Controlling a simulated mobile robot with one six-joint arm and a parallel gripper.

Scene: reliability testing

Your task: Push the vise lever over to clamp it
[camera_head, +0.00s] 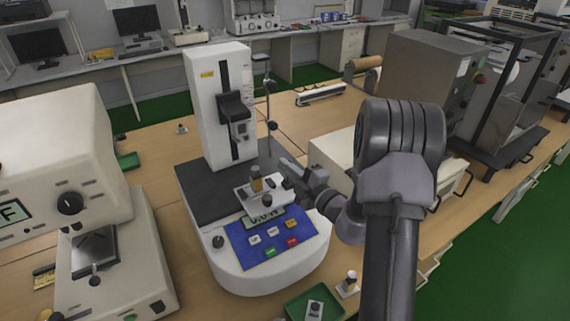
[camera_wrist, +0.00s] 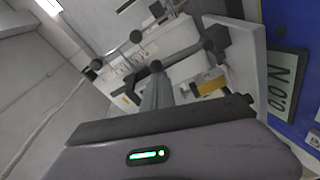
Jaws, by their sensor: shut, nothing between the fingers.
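My gripper (camera_head: 287,165) is shut and empty, just right of and behind the vise. In the wrist view its fingers (camera_wrist: 156,80) are together, close to the dark vise parts. I cannot tell whether they touch.
The tester's white column (camera_head: 220,100) rises behind the vise. A large cream instrument (camera_head: 60,165) stands at left. A green tray (camera_head: 315,304) lies in front, and grey machines (camera_head: 425,85) stand at right.

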